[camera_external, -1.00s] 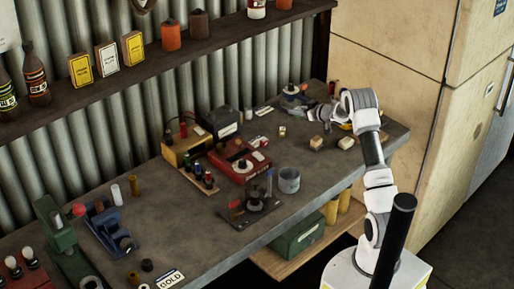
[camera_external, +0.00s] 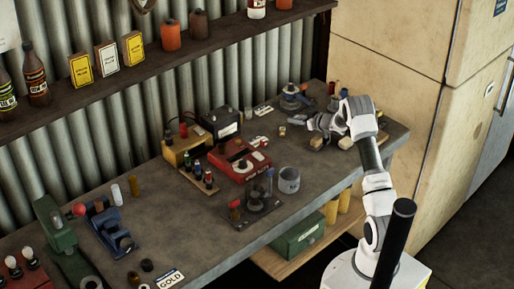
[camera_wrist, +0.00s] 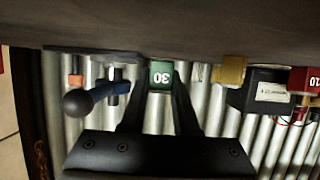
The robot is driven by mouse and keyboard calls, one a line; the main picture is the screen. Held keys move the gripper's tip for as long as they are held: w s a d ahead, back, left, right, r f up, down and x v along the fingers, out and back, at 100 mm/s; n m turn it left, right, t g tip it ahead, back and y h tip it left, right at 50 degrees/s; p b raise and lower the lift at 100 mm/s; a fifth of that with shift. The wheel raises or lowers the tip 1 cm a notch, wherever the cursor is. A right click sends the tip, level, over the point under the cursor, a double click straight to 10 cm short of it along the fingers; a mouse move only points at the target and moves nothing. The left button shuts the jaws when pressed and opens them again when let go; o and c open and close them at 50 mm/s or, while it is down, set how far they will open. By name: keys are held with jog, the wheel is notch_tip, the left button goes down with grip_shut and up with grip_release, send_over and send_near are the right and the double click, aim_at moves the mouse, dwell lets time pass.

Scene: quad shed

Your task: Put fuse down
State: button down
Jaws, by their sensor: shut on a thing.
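The fuse (camera_wrist: 161,75) is a small green block with a white "30" that reads upside down in the wrist view. My gripper (camera_wrist: 160,85) is shut on it, with one dark finger on each side. In the external view my gripper (camera_external: 312,124) is low over the right end of the workbench (camera_external: 235,205). The fuse cannot be made out there. In the wrist view the bench surface lies along the top, close to the fuse; I cannot tell whether they touch.
Small tan blocks (camera_external: 316,143) lie just below my gripper in the external view. A round-topped device (camera_external: 291,98) stands behind it. A black box (camera_external: 222,122), a red unit (camera_external: 239,160) and a grey cup (camera_external: 289,180) are to the left. The bench's front middle is partly clear.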

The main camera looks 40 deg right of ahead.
jog(key=c, duration=0.7)
grip_release()
jog(key=shift+s+a+f, duration=0.15)
jog(key=shift+s+f, duration=0.05)
jog(key=shift+f, duration=0.6)
jog(key=shift+o, duration=0.2)
jog(key=shift+r, duration=0.2)
jog(key=v, duration=0.4)
jog(key=r+v, duration=0.1)
jog(key=v, duration=0.3)
jog(key=p+v, duration=0.1)
jog(key=v, duration=0.3)
jog(key=shift+w+r, duration=0.2)
